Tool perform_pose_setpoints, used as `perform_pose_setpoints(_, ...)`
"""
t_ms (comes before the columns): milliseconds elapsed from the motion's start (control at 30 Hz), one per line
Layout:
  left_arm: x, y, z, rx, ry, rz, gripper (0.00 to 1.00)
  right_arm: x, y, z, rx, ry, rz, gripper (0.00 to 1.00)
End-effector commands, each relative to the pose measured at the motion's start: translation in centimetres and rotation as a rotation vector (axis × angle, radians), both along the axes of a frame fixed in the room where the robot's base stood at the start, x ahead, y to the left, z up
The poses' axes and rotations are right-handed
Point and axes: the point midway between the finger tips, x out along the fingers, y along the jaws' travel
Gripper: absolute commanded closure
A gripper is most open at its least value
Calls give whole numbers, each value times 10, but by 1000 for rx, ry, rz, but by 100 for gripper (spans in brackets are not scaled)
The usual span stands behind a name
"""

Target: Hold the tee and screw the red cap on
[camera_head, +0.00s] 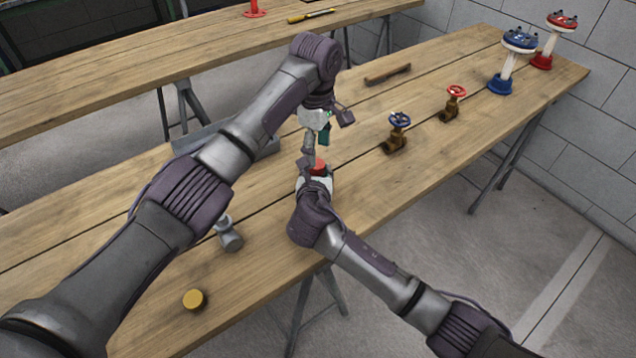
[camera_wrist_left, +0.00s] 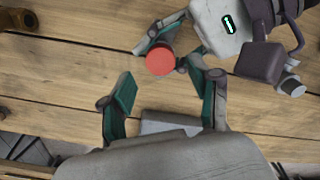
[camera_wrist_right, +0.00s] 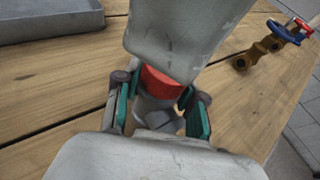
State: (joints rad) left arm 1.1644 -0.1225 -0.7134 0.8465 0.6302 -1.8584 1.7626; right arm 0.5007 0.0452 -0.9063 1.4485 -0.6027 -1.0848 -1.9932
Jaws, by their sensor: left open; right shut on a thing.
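The red cap (camera_head: 318,166) shows as a round disc in the left wrist view (camera_wrist_left: 160,62) and from the side in the right wrist view (camera_wrist_right: 162,82). A grey body, apparently the tee (camera_wrist_right: 156,106), is directly under it, between the fingers of my right gripper (camera_wrist_right: 160,103). The right gripper is shut on this tee. Whether the cap's thread is engaged cannot be told. My left gripper (camera_head: 316,142) is open and empty above the cap, its fingers (camera_wrist_left: 164,98) spread wide. In its wrist view the cap lies beyond the fingertips. The tee is hidden in the head view.
Another grey fitting (camera_head: 230,238) and a yellow cap (camera_head: 194,300) lie on the wooden bench (camera_head: 130,285). A grey tray (camera_wrist_right: 45,20) lies behind the left arm. Blue-wheeled (camera_head: 398,130) and red-wheeled (camera_head: 453,102) valves stand right; blue (camera_head: 508,60) and red (camera_head: 552,42) stands are farther back.

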Motion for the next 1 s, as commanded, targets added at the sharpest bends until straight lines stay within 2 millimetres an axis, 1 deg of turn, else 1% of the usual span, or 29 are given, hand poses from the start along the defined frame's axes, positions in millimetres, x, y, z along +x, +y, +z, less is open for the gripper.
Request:
perform_pose_setpoints(67, 1, 0, 5, 0, -2, 28, 41, 0, 0, -1, -1, 2, -1, 100)
perform_pose_setpoints(300, 0, 1, 30, 0, -2, 237, 41, 0, 0, -1, -1, 2, -1, 100)
perform_pose_setpoints(467, 0, 1, 35, 0, -1, 288, 41, 0, 0, -1, -1, 2, -1, 100)
perform_pose_setpoints(767, 0, 1, 32, 1, 1, 286, 41, 0, 0, -1, -1, 2, 0, 100)
perform_pose_setpoints(867, 0, 2, 22, 3, 2, 286, 41, 0, 0, -1, -1, 2, 0, 100)
perform_pose_setpoints(1000, 0, 2, 1, 3, 3, 286, 41, 0, 0, -1, -1, 2, 0, 100)
